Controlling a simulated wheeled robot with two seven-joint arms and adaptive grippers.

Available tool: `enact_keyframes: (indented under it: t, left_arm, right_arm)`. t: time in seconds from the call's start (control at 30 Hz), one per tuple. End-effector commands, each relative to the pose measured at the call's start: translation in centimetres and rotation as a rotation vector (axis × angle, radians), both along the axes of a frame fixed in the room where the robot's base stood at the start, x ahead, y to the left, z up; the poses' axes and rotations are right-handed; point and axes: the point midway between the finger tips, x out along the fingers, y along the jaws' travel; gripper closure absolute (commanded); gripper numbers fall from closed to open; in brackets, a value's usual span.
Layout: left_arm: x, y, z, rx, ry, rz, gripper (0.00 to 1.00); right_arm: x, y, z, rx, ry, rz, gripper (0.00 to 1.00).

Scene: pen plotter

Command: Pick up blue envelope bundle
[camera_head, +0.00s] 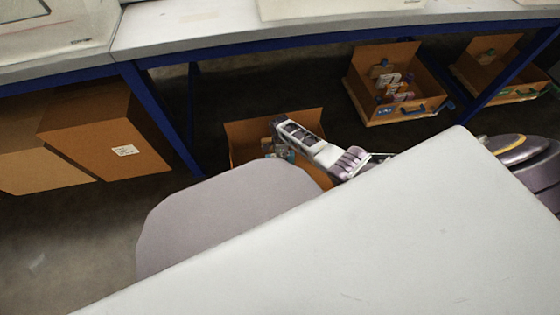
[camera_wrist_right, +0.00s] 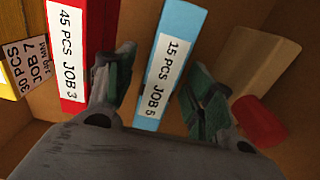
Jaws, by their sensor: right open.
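The blue envelope bundle (camera_wrist_right: 168,70) with the white label "15 PCS JOB 5" stands in the right wrist view between the two fingers of my right gripper (camera_wrist_right: 161,62). The gripper is open, with one finger on each side of the bundle; a gap shows on the right, and contact on the left is hard to judge. In the head view my right gripper (camera_head: 278,130) reaches into an open cardboard box (camera_head: 300,117) on the floor under the bench, where the bundle cannot be made out clearly. My left gripper is not in view.
A red bundle (camera_wrist_right: 70,50) labelled "45 PCS JOB 3" stands close left of the left finger, with a yellow one (camera_wrist_right: 12,82) beyond. A red object (camera_wrist_right: 258,120) lies at right. The white tabletop (camera_head: 380,230) and blue-framed bench (camera_head: 200,30) flank the arm.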

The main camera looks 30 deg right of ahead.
Motion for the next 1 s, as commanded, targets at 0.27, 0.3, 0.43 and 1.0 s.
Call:
enact_keyframes:
  t: [0.27, 0.3, 0.43, 1.0]
  left_arm:
    - [0.6, -0.1, 0.3, -0.003, -0.014, 0.001, 0.6]
    - [0.6, -0.1, 0.3, -0.003, -0.014, 0.002, 0.6]
    - [0.5, -0.1, 0.3, -0.004, -0.011, 0.003, 0.6]
    - [-0.4, -0.1, -0.3, -0.003, 0.007, 0.003, 0.6]
  right_arm:
    - [0.0, 0.0, -0.1, 0.0, 0.0, 0.0, 0.46]
    - [0.0, 0.0, -0.1, 0.0, 0.0, 0.0, 0.46]
    - [0.0, 0.0, -0.1, 0.0, 0.0, 0.0, 0.46]
    - [0.0, 0.0, -0.1, 0.0, 0.0, 0.0, 0.99]
